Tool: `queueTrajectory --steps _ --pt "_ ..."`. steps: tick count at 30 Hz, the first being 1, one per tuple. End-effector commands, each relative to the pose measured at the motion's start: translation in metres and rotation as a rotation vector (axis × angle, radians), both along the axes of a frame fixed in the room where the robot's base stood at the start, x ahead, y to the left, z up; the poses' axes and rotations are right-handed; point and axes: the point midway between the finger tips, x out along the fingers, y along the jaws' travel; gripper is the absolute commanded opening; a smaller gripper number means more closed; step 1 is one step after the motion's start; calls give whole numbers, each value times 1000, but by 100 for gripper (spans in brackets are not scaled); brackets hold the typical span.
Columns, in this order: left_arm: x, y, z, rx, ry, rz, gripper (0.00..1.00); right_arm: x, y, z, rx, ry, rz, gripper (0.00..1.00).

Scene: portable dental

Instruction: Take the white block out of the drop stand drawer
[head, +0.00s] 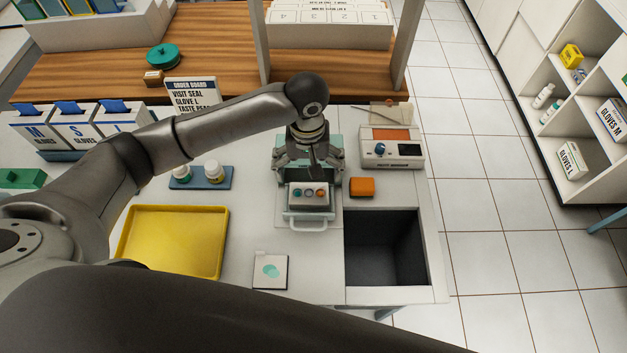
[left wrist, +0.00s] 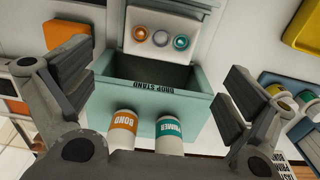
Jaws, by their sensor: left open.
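The white block (head: 309,195) has orange, grey and teal round spots on its face. It sits at the front of the teal drop stand (head: 327,145), just behind the drawer handle (head: 308,224). In the left wrist view the white block (left wrist: 162,38) lies beyond the stand's dark opening, and the stand's labelled wall (left wrist: 154,103) is nearer. My left gripper (head: 309,162) is over the stand, pointing down and behind the block. Its fingers (left wrist: 160,75) are spread wide and hold nothing. My right gripper is out of view.
Bond (left wrist: 123,125) and primer (left wrist: 170,132) bottles stand close to the gripper. An orange box (head: 362,187) sits right of the stand. A dark open bin (head: 385,250) is at front right, and a yellow tray (head: 174,240) at left. Clear counter lies between tray and stand.

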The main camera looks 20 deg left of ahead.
Motion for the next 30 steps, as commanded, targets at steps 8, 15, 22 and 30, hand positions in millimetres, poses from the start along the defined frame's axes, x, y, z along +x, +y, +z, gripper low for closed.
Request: queueTrajectory --steps 8,15,22,30 --pt "0 0 -40 2 2 0 100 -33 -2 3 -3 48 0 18" --pt "-1 0 -60 3 3 0 100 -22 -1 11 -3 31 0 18" --pt "-1 -1 -90 2 2 -1 100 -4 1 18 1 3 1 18" --pt "0 -1 -96 1 -1 -2 100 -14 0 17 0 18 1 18"
